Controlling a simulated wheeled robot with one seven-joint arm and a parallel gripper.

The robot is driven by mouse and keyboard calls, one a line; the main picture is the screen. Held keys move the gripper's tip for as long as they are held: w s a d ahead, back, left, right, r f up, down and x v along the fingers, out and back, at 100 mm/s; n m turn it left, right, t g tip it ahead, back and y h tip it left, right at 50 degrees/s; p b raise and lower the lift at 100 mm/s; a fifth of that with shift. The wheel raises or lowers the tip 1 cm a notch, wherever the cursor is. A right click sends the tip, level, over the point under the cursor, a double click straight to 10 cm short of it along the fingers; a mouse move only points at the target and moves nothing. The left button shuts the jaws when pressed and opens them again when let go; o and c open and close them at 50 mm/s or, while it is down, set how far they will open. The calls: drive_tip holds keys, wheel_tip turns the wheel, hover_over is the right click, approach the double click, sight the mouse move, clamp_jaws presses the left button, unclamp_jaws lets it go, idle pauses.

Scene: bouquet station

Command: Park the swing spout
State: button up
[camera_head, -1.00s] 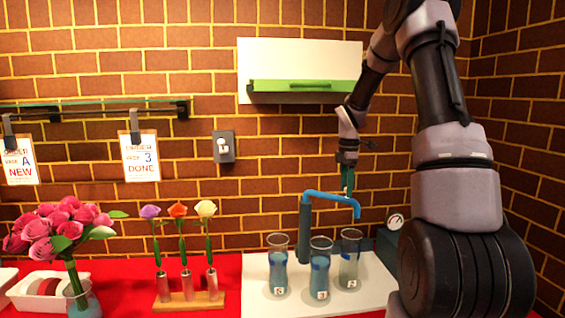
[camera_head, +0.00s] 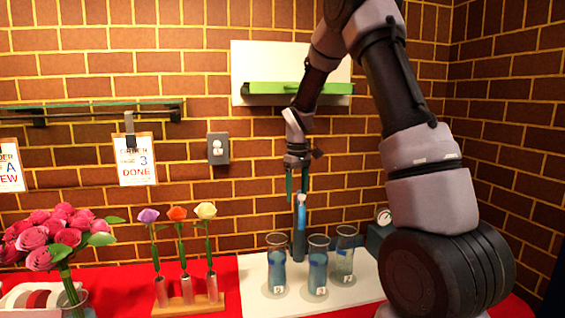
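The blue swing spout (camera_head: 300,214) stands on its post (camera_head: 299,244) behind the vases. Its arm is seen nearly end-on, so I cannot tell its exact heading. My gripper (camera_head: 297,192) points down just above the top of the spout. Its two green fingers are apart, one on each side of the spout's line. I cannot tell whether they touch it.
Three glass vases with blue contents, the middle one (camera_head: 318,268) nearest, stand on a white board (camera_head: 255,270) in front of the post. A gauge (camera_head: 383,216) is at the right. A flower rack (camera_head: 190,305) and pink bouquet (camera_head: 58,238) stand left.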

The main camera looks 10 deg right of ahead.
drive_tip(key=w+a+m, duration=0.3)
drive_tip(key=a, duration=0.1)
wheel_tip(320, 180, up, 10)
drive_tip(key=shift+s+f, duration=0.2)
drive_tip(key=shift+s, duration=0.15)
